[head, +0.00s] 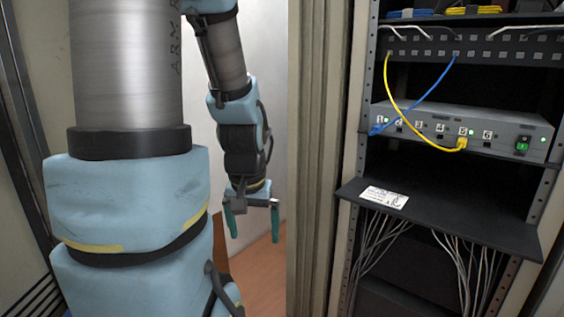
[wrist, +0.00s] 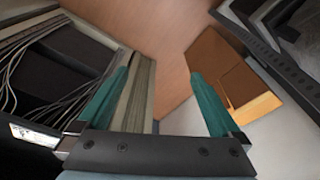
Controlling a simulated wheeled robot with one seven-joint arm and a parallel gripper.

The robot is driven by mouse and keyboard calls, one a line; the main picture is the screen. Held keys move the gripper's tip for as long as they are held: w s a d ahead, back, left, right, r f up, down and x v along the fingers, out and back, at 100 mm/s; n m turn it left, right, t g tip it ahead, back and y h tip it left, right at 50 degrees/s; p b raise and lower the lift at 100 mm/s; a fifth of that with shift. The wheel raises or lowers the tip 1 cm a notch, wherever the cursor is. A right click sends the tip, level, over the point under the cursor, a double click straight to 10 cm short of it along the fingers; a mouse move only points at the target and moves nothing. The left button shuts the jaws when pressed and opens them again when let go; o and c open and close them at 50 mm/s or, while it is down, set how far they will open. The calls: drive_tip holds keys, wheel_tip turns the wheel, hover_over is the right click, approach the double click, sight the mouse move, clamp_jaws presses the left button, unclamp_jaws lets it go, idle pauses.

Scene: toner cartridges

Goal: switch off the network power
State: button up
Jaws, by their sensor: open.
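The network box (head: 462,131) is a grey unit with numbered ports in the rack, in the head view. A green rocker switch (head: 522,144) sits at the right end of its front, with a small light beside it. A yellow cable (head: 402,112) is plugged at port 5 and a blue cable (head: 425,92) ends at the box's left end. My gripper (head: 253,222) hangs left of the rack, fingers down, open and empty, well apart from the switch. Its two green fingers (wrist: 160,105) also show spread in the wrist view.
The black rack (head: 366,150) has a patch panel (head: 480,46) above the box and a shelf (head: 470,215) with a white label below, jutting forward. Grey cables hang under it. A beige frame post (head: 318,150) stands between my gripper and the rack. An orange-brown box (wrist: 235,80) shows in the wrist view.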

drive_tip(key=shift+s+a+n, duration=0.35)
drive_tip(key=shift+s+n, duration=0.05)
drive_tip(key=shift+s, duration=0.1)
